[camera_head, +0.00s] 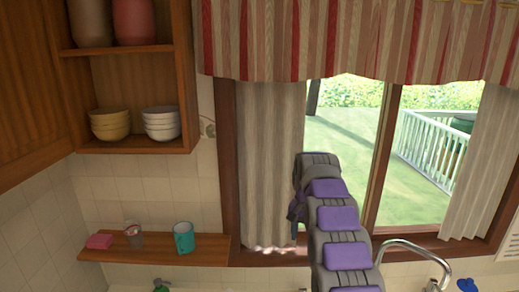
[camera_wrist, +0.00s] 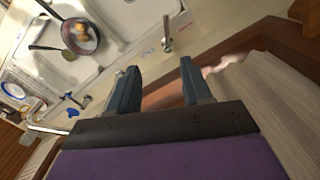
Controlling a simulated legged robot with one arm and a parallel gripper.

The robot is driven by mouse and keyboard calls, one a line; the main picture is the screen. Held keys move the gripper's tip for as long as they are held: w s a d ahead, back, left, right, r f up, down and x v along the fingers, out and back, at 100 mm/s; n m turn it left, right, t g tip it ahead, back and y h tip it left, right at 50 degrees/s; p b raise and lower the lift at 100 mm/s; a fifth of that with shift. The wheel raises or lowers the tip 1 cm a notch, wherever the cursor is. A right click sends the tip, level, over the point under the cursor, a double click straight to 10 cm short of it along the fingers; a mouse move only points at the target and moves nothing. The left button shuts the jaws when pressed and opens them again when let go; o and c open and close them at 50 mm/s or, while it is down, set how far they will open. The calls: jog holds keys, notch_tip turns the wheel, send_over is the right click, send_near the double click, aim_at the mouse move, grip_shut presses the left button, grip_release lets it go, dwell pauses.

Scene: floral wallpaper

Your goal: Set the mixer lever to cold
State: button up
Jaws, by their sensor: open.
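My gripper (camera_wrist: 157,67) is open and empty in the wrist view, with its two dark fingers apart. In the head view my arm rises in front of the window, and the gripper (camera_head: 295,214) is mostly hidden behind it. A curved silver faucet (camera_head: 412,248) is at the lower right of the head view and at the left of the wrist view (camera_wrist: 45,128), apart from the fingers. Blue parts (camera_wrist: 71,98) are beside it. A small metal fitting (camera_wrist: 167,42) stands beyond the fingers. I cannot tell which part is the mixer lever or its setting.
A white sink (camera_wrist: 125,25) holds a pan (camera_wrist: 80,36) with round food at upper left of the wrist view. The window frame (camera_head: 228,170) and curtain (camera_head: 268,160) are close to my arm. A wooden ledge (camera_head: 205,246) holds a teal mug (camera_head: 184,238).

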jog(key=s+f+n+b, duration=0.2)
jog(key=s+f+b, duration=0.5)
jog(key=s, duration=1)
jog(key=s+f+n+g+b, duration=0.1)
jog(key=s+f+b, duration=0.5)
jog(key=s, duration=1.1)
jog(key=s+f+n+b, duration=0.2)
jog(key=s+f+b, duration=0.5)
jog(key=s, duration=1)
jog(key=w+r+m+p, duration=0.1)
jog(key=w+r+m, duration=0.15)
jog(key=w, duration=1.95)
jog(key=w+r+m, duration=0.2)
jog(key=w+r, duration=0.1)
jog(key=w, duration=1.8)
jog(key=w+f+m+t, duration=0.1)
jog(key=w+f, duration=0.6)
jog(key=w, duration=0.4)
jog(key=shift+m, duration=0.25)
notch_tip(320, 180, down, 18)
jog(key=b, duration=0.4)
jog(key=shift+w+r+b, duration=0.15)
jog(key=shift+b, duration=0.2)
